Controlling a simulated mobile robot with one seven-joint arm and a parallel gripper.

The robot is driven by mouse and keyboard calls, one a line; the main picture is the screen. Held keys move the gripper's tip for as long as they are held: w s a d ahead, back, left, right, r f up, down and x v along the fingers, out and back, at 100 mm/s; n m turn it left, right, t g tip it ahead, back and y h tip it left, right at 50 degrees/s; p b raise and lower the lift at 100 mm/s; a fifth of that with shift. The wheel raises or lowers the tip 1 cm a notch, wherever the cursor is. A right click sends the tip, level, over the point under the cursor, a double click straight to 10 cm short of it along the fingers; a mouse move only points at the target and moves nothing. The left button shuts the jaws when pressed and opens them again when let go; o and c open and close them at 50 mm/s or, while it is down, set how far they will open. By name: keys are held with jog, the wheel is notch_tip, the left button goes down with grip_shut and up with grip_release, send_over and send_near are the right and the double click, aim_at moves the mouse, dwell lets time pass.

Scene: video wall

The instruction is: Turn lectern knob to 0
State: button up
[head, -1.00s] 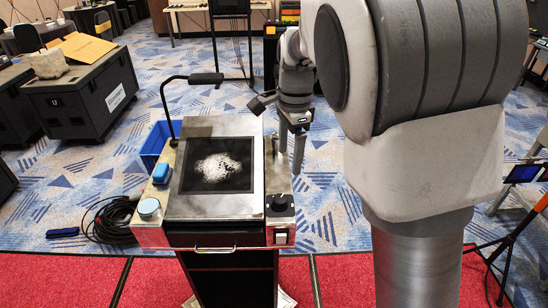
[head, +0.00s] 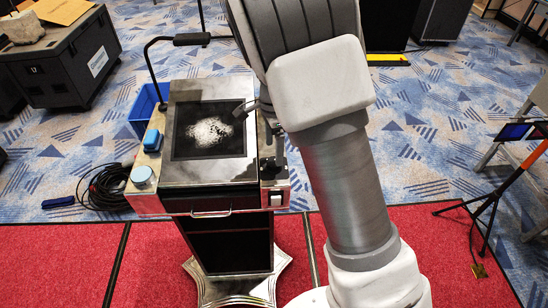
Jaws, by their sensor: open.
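The lectern (head: 210,172) stands in front of me, with a sloped top and a dark screen showing a white speckled blot. Its black knob (head: 268,167) is on the right front side panel, just above a white rocker switch (head: 276,199). The knob's pointer and scale are too small to read. My gripper (head: 274,130) is open over the lectern's right side panel, just behind the knob. My arm hides most of it, and I cannot tell whether a finger touches the knob.
A black gooseneck lamp (head: 168,45) rises at the lectern's back left. A blue button (head: 152,140) and a pale blue round knob (head: 141,175) sit on its left side panel. A cable coil (head: 103,190) lies left on the carpet. An orange-legged tripod (head: 508,190) stands right.

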aim_at(274, 161)
notch_tip(274, 161, down, 5)
jog(key=shift+r, duration=0.1)
dwell(0.3)
grip_shut()
